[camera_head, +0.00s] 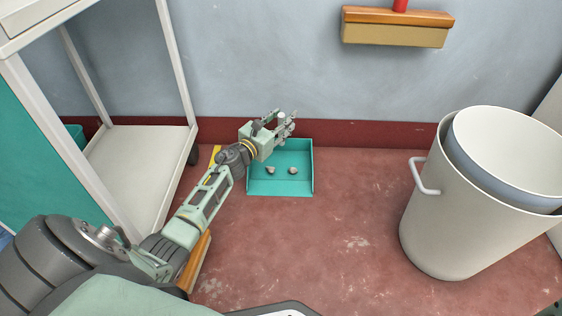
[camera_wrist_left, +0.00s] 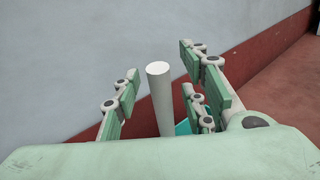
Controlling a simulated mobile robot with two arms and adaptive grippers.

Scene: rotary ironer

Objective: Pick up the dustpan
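The teal dustpan (camera_head: 280,185) lies on the red floor against the wall, with two small grey lumps in it. Its upright white handle (camera_wrist_left: 160,100) stands between the fingers of my left gripper (camera_head: 280,124). The fingers are spread, with visible gaps to the handle on both sides in the left wrist view. In the head view the gripper is above the back of the pan and covers most of the handle. A bit of the teal pan (camera_wrist_left: 183,127) shows below the fingers in the left wrist view. My right gripper is not in view.
A white shelf cart (camera_head: 140,165) stands at the left, close to my left arm. A large off-white bin (camera_head: 435,215) stands at the right. A wooden broom head (camera_head: 395,34) is at the wall above. Floor between pan and bin is clear.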

